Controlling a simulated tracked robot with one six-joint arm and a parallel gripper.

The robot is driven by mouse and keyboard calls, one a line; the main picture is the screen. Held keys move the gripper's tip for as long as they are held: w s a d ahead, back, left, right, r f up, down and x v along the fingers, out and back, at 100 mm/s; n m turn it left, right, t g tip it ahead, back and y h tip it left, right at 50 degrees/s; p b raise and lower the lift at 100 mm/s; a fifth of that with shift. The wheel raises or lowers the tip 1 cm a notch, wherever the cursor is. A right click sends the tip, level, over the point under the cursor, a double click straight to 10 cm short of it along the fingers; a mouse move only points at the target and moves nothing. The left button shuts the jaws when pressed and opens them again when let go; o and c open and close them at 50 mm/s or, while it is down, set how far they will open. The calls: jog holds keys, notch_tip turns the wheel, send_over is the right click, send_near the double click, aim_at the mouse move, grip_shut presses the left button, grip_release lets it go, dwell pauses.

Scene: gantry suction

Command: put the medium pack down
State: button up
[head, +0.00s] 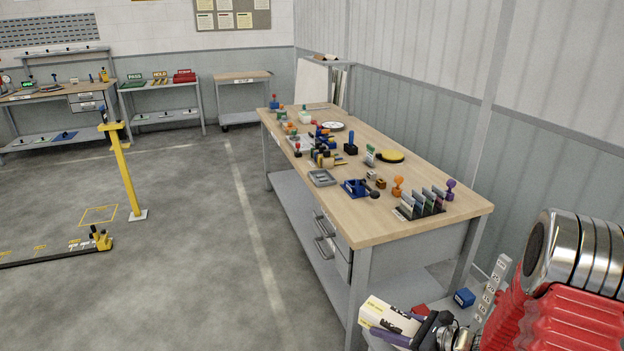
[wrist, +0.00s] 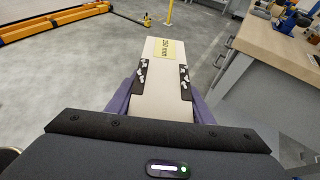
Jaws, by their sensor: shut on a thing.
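The medium pack is a pale box (head: 373,305) with a yellow label, low in the head view, in front of the near end of the wooden bench. It also fills the middle of the wrist view (wrist: 157,84), its label at the far end. My gripper (head: 395,321) is shut on it. In the wrist view my purple fingers with black pads press on both sides of the box (wrist: 163,78). The box is held out level or nearly so, with grey floor seen beyond it. Whether anything lies right under it is hidden.
The wooden bench (head: 431,215) holds many small tools, a grey tray (head: 322,178) and a slotted rack (head: 420,210). A blue block (head: 464,297) lies right of the pack. A yellow post (head: 126,170) stands left. The floor (head: 190,270) between is clear.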

aim_at(379, 324)
jog(key=shift+n+g+y, duration=0.3)
jog(key=shift+n+g, duration=0.1)
jog(key=shift+n, duration=0.1)
jog(key=a, duration=0.1)
jog(key=a+r, duration=0.1)
jog(key=a, duration=0.2)
jog(key=shift+w+a+r, duration=0.15)
jog(key=shift+w, duration=0.2)
jog(key=shift+w+a+r+m+t, duration=0.2)
jog(key=shift+a+m+t, duration=0.1)
jog(key=shift+m+t, duration=0.2)
jog(key=shift+w+a+m+t+h, duration=0.15)
jog(key=shift+m+t+h, duration=0.5)
jog(key=shift+h, duration=0.25)
jog(key=shift+m+t+h, duration=0.55)
jog(key=shift+m+h, duration=0.05)
jog(key=shift+m, duration=0.15)
jog(key=shift+s+d+f+m+h, duration=0.25)
jog(key=shift+s+d+m+h, duration=0.2)
jog(key=shift+m+h, duration=0.2)
jog(key=shift+w, duration=0.1)
jog(key=shift+d, duration=0.1)
